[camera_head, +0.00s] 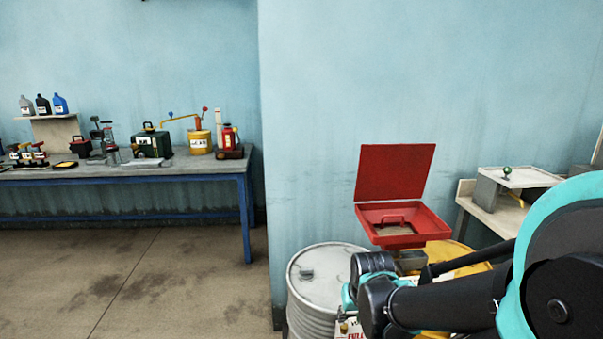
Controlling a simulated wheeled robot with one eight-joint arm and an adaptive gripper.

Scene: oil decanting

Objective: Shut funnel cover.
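The red funnel (378,240) is a square tray at the right of the head view, above the yellow drum (462,254). Its red cover (395,172) stands open, raised almost upright at the back and leaning slightly. A handle shows inside the funnel. My arm reaches in from the lower right, in front of the yellow drum and below the funnel. My gripper's fingers cannot be made out, so its state is unclear. I see no contact between my arm and the cover.
A white drum (328,262) stands left of the yellow drum. A blue-framed bench (200,169) with cans and tools stands at the far left. A small table (465,199) is at the right against the wall. The floor at left is clear.

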